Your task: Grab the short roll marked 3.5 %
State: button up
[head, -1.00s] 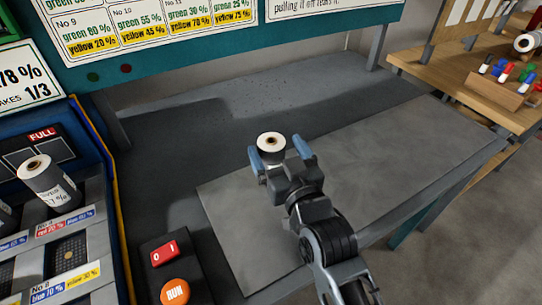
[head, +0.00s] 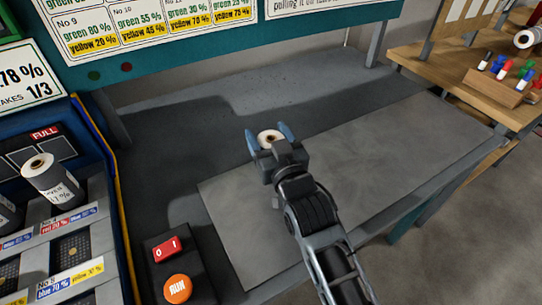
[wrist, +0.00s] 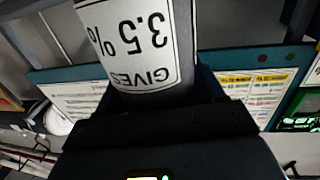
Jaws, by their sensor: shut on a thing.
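A short grey roll (head: 269,136) with a white end and brown core is between the blue fingers of my gripper (head: 268,137), over the work table in the head view. In the wrist view the roll (wrist: 185,92) fills the space between the jaws, and its white label, upside down, reads "GIVES 3.5 %". My gripper is shut on this roll. Most of the roll's body is hidden behind the gripper in the head view. I cannot tell whether its base touches the table.
The work table's grey plate (head: 370,150) is clear around the gripper. At left, another roll (head: 52,182) stands on a machine with labelled slots. A box with a red switch and orange RUN button (head: 177,289) sits at front left. A wooden bench (head: 430,58) stands at right.

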jog(key=c, duration=0.5)
jog(key=shift+r, duration=0.1)
